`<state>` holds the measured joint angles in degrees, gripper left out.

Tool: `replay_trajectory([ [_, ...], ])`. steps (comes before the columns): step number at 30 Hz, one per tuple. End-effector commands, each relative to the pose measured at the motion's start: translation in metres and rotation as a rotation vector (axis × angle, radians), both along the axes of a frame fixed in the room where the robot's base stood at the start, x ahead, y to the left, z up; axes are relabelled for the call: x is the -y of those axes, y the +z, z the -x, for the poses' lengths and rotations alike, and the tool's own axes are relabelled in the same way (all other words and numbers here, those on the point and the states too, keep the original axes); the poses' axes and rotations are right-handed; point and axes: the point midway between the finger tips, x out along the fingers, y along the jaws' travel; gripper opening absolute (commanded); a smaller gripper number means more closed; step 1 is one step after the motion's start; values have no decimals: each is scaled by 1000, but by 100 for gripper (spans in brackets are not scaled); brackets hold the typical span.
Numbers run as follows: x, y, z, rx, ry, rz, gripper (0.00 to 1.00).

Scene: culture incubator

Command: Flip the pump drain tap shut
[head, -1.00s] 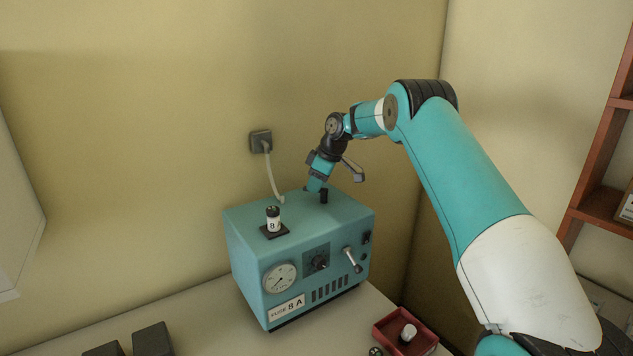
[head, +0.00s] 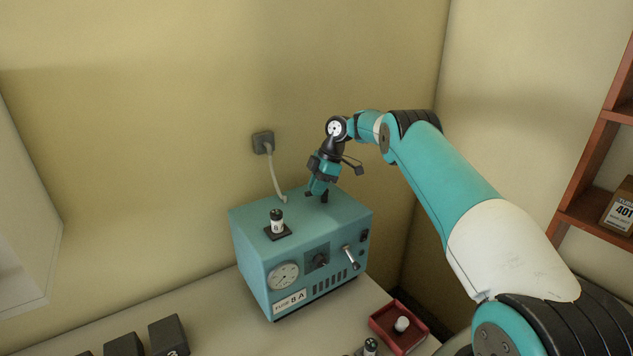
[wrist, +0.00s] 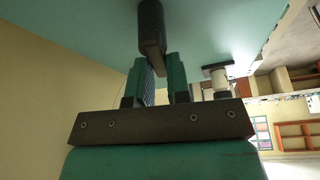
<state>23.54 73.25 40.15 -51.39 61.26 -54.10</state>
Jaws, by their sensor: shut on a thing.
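The teal pump box (head: 250,240) stands on the bench. Its front carries a round gauge (head: 284,276), a dark knob (head: 318,262) and a silver lever (head: 350,257) slanting down to the right. A black handle (wrist: 151,30) stands up from the pump's top near the back. My gripper (head: 318,192) reaches down to it from above and is shut on it; the wrist view shows the handle's end between the two green fingers (wrist: 157,75). The frames do not make clear which lever is the drain tap.
A white fuse (head: 277,220) stands in a black holder on the pump's top, left of my gripper. A grey cable runs from the wall socket (head: 263,142) behind the pump. A red tray (head: 388,318) lies at right front, dark blocks (head: 168,334) at left front.

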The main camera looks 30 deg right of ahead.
Motion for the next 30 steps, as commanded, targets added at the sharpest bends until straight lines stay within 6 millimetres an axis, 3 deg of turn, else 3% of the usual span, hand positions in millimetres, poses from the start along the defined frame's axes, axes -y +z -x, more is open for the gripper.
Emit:
replay_trajectory([
  [12,0,1,0,3,6,1,0],
  [13,0,1,0,3,6,1,21],
  [16,0,1,0,2,6,0,43],
  [30,0,-4,-1,1,-51,1,43],
])
